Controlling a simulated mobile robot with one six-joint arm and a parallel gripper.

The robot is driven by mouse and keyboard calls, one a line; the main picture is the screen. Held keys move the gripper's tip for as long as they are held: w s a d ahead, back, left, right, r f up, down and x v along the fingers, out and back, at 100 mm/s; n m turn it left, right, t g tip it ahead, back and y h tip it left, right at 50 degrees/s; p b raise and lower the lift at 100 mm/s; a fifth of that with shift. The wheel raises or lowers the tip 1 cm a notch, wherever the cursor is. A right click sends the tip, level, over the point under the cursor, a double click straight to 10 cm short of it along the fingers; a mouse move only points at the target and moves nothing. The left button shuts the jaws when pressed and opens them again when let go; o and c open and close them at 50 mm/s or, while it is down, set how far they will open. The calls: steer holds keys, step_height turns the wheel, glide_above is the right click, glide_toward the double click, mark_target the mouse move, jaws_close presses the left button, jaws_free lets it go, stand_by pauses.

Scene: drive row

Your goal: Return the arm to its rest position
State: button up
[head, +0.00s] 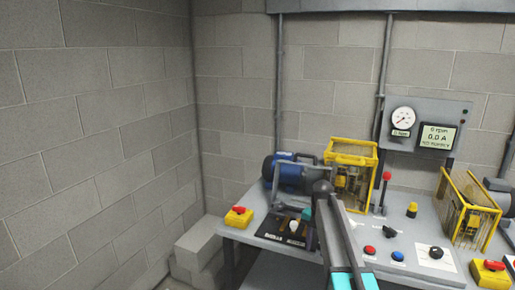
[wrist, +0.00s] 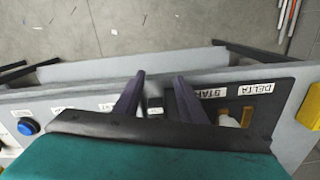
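My arm reaches up from the bottom of the head view, bends, and drops to my gripper (head: 311,240) at the right side of a black switch plate on the bench. In the wrist view my gripper (wrist: 160,76) has its two dark fingers apart, with nothing held between them. A pale switch knob (wrist: 228,119) is partly hidden beside the right finger. I cannot tell whether the fingers touch the plate.
The grey bench (head: 240,235) carries a blue motor (head: 285,170), yellow guards (head: 350,154), a red-topped lever (head: 386,178), buttons and yellow emergency-stop boxes (head: 238,217). A gauge panel (head: 425,125) is behind. Grey blocks (head: 198,245) stand left of the bench. Bare floor (wrist: 110,30) shows beyond the bench edge.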

steer(key=s+a+f+n+g, duration=0.1)
steer(key=s+f+n+g, duration=0.1)
steer(key=s+f, duration=1.1)
steer(key=s+a+f+n+g, duration=0.1)
steer(key=s+a+f+n, duration=0.1)
steer(key=s+f, duration=1.1)
steer(key=s+a+f+n+g, duration=0.2)
steer(key=s+f, duration=1.2)
steer(key=s, duration=1)
steer(key=shift+s+a+n+g, duration=0.2)
steer(key=shift+s+n+g, duration=0.1)
steer(key=shift+n, duration=0.4)
steer(key=shift+c, duration=0.9)
steer(key=shift+s, duration=0.15)
